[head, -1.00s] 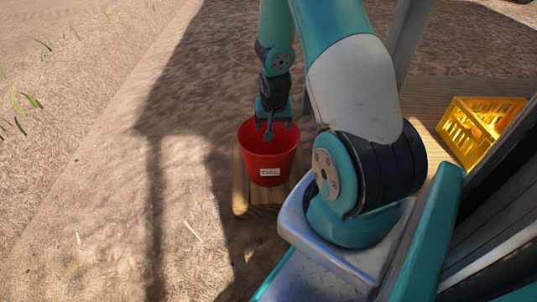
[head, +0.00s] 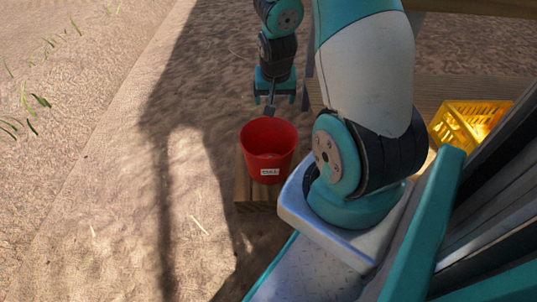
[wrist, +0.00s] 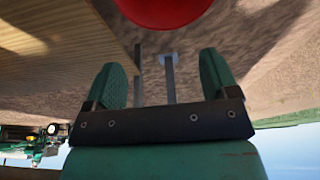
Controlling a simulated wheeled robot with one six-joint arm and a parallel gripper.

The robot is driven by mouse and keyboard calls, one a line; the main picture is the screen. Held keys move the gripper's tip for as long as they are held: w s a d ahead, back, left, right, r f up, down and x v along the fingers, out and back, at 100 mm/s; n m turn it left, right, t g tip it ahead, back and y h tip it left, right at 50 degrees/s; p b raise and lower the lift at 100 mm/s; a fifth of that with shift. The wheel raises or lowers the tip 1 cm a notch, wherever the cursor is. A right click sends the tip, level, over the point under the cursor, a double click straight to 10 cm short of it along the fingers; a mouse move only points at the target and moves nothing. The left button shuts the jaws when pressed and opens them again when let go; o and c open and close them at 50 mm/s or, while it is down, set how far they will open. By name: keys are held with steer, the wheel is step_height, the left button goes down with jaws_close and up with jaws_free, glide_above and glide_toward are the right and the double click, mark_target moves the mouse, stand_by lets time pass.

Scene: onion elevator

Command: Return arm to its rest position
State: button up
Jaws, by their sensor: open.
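My gripper (head: 274,97) is open and empty in the head view, just above and beyond the far rim of a red bucket (head: 268,165). The bucket has a small white label and stands upright on a wooden block. Its inside looks empty from here. In the wrist view, the two green finger pads of my gripper (wrist: 170,85) are spread apart with nothing between them. Part of the red bucket (wrist: 165,10) shows at the top edge of the wrist view, apart from the fingers.
A yellow crate (head: 447,123) sits on a wooden surface at the right; its contents are unclear. A wooden plank surface (wrist: 60,50) lies close to my gripper on the left of the wrist view. Open sandy ground (head: 90,190) spreads at the left.

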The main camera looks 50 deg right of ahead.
stand_by(0.3)
steer(key=w+a+r+n+y+p, duration=0.1)
steer(key=a+r+n+y, duration=0.15)
steer(key=a+r, duration=0.5)
steer(key=w+a+r+n+y+p, duration=0.1)
steer(key=a+r+n, duration=0.3)
steer(key=a, duration=0.6)
steer(key=s+a+r+n+g+y+p, duration=0.1)
steer(key=s+a+r+n+y, duration=0.1)
steer(key=s+a+r+n, duration=0.5)
steer(key=s+a+r+n+g+y+p, duration=0.1)
steer(key=s+a+r+n, duration=0.25)
steer(key=s+a, duration=0.4)
step_height(320, 180, up, 39)
steer(key=w+a+p, duration=0.1)
steer(key=a+p, duration=0.1)
steer(key=p, duration=3.6)
steer(key=shift+f, duration=0.1)
